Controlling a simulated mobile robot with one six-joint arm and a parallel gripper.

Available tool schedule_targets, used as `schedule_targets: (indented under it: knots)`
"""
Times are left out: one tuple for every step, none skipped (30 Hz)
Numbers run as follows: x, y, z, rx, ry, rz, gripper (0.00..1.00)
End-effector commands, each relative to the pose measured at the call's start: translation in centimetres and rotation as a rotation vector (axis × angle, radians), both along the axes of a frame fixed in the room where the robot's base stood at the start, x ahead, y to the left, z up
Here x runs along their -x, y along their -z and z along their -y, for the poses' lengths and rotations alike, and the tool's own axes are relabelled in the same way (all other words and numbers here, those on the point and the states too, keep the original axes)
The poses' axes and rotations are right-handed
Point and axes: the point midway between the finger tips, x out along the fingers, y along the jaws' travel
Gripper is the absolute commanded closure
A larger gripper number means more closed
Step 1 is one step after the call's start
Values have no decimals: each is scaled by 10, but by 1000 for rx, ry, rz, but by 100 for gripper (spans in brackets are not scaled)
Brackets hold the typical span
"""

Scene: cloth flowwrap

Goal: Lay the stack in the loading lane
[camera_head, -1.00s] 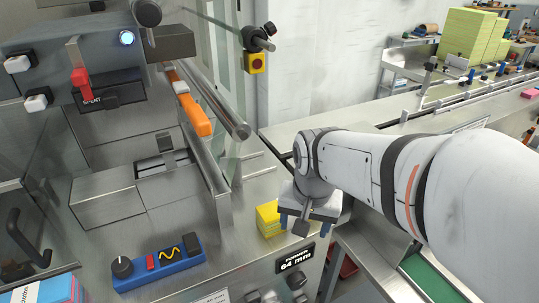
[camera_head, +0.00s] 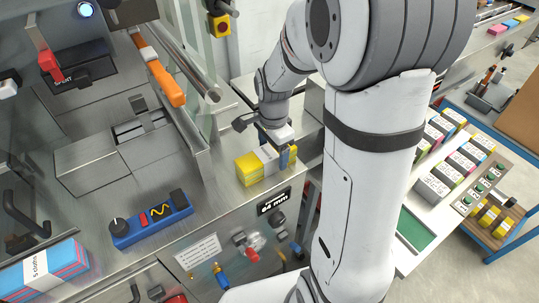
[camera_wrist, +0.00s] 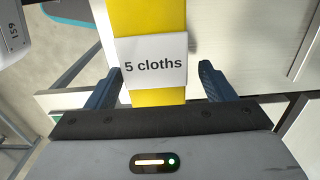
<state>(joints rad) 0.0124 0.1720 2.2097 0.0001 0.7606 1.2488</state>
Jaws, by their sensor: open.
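The stack (camera_head: 250,171) is a folded yellow cloth bundle with a white paper band. It lies flat on the metal machine top, behind the 64 mm display. In the wrist view the stack (camera_wrist: 150,18) runs between my fingers, and its band reads "5 cloths". My gripper (camera_head: 275,146) is open over the right part of the stack, with a blue finger on the near side; the far finger is mostly hidden. In the wrist view my gripper (camera_wrist: 160,70) has one finger on each side of the band, with a small gap at the right. No lane label is legible.
A blue control box (camera_head: 150,222) stands left of the stack. An orange bar (camera_head: 166,83) and a metal rail rise behind. A pink and blue banded stack (camera_head: 45,272) is at lower left. Shelves of banded stacks (camera_head: 460,160) stand right, beyond my arm.

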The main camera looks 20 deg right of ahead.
Motion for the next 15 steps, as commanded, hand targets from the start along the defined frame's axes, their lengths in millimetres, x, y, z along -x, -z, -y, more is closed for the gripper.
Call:
schedule_targets:
  knots:
    - [1, 7, 0, 0, 0, -4, 24]
    - [1, 10, 0, 0, -1, -4, 24]
    - [1, 14, 0, 0, -1, -2, 24]
    - [0, 16, 0, 0, -1, -1, 24]
    - [0, 17, -1, 0, -1, -1, 24]
    - [0, 19, -1, 0, -1, -1, 24]
    - [0, 19, -1, 0, -1, 0, 24]
    - [0, 19, -1, 0, -1, 0, 24]
    - [0, 19, -1, 0, -2, 1, 24]
    - [0, 19, -1, 0, -2, 1, 24]
    - [0, 19, -1, 0, -2, 1, 24]
    - [0, 19, -1, 0, -2, 1, 24]
    - [0, 19, -1, 0, -2, 1, 26]
    - [0, 19, -1, 0, -2, 1, 29]
    - [0, 19, -1, 0, -2, 1, 32]
